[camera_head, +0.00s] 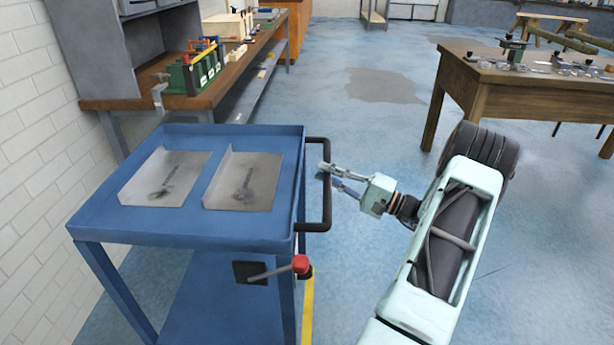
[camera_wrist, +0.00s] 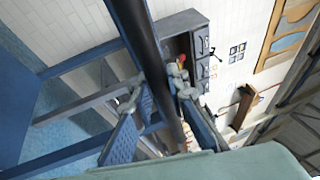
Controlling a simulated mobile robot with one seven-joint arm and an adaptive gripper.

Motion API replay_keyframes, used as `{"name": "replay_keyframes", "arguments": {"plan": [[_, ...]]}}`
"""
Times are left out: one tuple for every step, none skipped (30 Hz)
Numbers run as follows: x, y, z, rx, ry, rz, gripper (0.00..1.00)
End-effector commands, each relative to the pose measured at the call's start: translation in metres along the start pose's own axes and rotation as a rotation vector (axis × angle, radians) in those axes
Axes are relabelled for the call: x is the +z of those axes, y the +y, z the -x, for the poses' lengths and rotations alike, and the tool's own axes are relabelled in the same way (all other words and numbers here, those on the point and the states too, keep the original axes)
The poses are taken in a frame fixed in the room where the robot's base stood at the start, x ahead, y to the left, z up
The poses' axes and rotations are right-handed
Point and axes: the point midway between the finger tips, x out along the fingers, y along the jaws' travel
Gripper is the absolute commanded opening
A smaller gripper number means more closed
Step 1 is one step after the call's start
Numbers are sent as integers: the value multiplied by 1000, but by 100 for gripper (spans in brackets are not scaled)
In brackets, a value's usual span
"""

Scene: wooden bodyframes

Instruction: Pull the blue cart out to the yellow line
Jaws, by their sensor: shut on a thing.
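The blue cart (camera_head: 170,223) stands at the left in the head view, beside the white brick wall. Its black handle (camera_head: 327,212) sticks out from the right side. My gripper (camera_head: 323,173) reaches in from the right and is shut on the handle. In the wrist view the dark handle bar (camera_wrist: 140,35) runs between the two fingers of my gripper (camera_wrist: 158,90). A short piece of the yellow line (camera_head: 307,310) shows on the floor by the cart's near right leg. The rest of the line is hidden or out of frame.
Two grey trays (camera_head: 166,178) (camera_head: 243,182) lie on the cart top. A lever with a red knob (camera_head: 301,264) sticks out from its near side. A workbench (camera_head: 225,88) stands behind the cart, a wooden table (camera_head: 530,92) at right. The blue floor (camera_head: 370,130) between is clear.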

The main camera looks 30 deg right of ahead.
Motion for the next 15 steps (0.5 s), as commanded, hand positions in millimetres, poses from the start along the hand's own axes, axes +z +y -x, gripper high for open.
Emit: {"name": "replay_keyframes", "arguments": {"plan": [[-2,1,5,2,0,-1,0],[-3,1,7,2,-1,-1,0],[-4,0,10,2,-1,-1,0],[-4,-1,12,2,-2,-1,0],[-5,-1,13,2,-2,-1,0],[-6,-2,14,1,-2,-1,0],[-6,-2,15,1,-2,-1,0],[-6,-2,16,1,-2,-1,0],[-7,-3,17,1,-2,-2,0],[-7,-3,17,1,-3,-2,0],[-7,-3,17,1,-3,-2,0],[-7,-3,17,1,-3,-2,0],[-7,-3,17,1,-3,-2,0],[-7,-3,17,1,-3,-2,0],[-7,-3,17,1,-3,-2,0]]}}
